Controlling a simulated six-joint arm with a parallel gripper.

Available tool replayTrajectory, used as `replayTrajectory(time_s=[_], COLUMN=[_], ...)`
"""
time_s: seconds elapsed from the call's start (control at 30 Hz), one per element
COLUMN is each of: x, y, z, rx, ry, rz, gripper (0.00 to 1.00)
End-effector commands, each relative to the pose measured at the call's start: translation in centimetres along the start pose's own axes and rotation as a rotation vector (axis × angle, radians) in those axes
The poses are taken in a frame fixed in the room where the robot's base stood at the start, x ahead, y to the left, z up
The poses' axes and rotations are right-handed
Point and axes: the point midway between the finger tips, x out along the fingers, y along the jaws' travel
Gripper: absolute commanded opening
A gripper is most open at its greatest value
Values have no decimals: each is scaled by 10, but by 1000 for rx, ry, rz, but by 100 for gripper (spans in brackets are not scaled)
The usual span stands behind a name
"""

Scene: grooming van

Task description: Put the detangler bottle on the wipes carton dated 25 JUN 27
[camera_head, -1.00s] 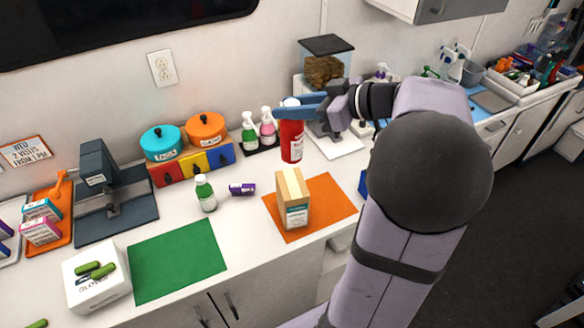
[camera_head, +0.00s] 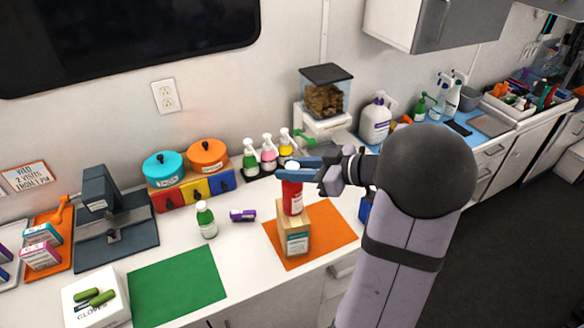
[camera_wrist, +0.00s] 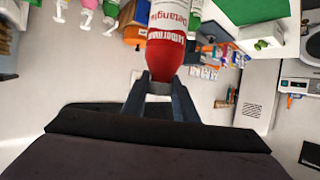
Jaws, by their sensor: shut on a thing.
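The detangler bottle (camera_head: 293,198) is red with a white label, and its lettering shows upside down in the wrist view (camera_wrist: 168,20). My gripper (camera_head: 288,172) is shut on its neck end, and the fingers (camera_wrist: 160,88) clasp it in the wrist view. The bottle is upright over a tan carton (camera_head: 295,242) with a white and teal label, which stands on the orange mat (camera_head: 335,232). The bottle's base overlaps the carton's top in the head view; I cannot tell if they touch. The date on the carton is too small to read.
The green mat (camera_head: 178,285) is bare. Several pump bottles (camera_head: 268,156) and a kibble bin (camera_head: 325,92) stand behind.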

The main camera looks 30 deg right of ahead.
Motion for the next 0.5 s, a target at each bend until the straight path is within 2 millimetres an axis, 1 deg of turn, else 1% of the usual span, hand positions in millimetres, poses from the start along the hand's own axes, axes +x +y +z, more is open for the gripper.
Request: replayTrajectory(time_s=[0.4, 0.43, 0.5], x=[2, 2, 2], y=[0, 0, 0], z=[3, 4, 4], rx=[0, 0, 0], ry=[2, 0, 0], rz=[0, 0, 0], gripper=[0, 28, 45])
